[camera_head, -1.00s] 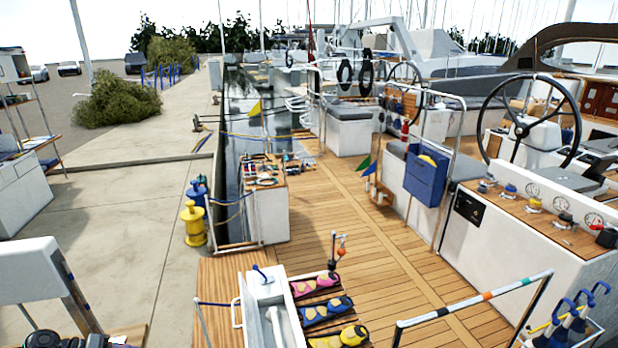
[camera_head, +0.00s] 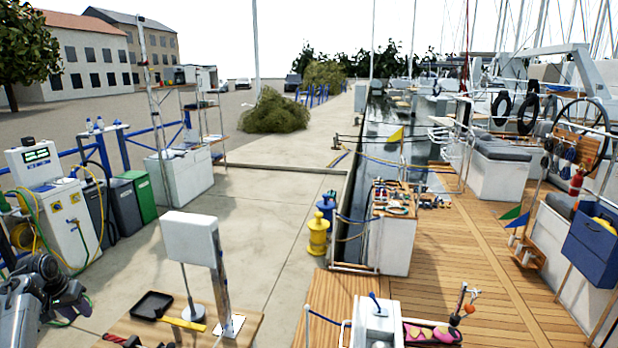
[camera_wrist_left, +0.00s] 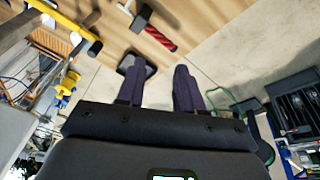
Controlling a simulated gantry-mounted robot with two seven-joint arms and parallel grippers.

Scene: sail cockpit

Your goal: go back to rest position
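My left gripper (camera_head: 68,298) is at the lower left edge of the head view, dark grey, in front of the white pump cabinet and left of the wooden bench. In the left wrist view, its two dark fingers (camera_wrist_left: 158,72) stand apart with a gap between them. I see nothing held in that gap. Bench and pavement show beyond the fingertips. My right gripper is in neither view now.
The wooden bench (camera_head: 248,322) holds a black tray (camera_head: 152,305) and a white panel on a post (camera_head: 190,238). A red-handled tool (camera_wrist_left: 158,38) shows in the wrist view. A white pump cabinet (camera_head: 62,225) stands left. The pavement (camera_head: 275,215) beyond the bench is open.

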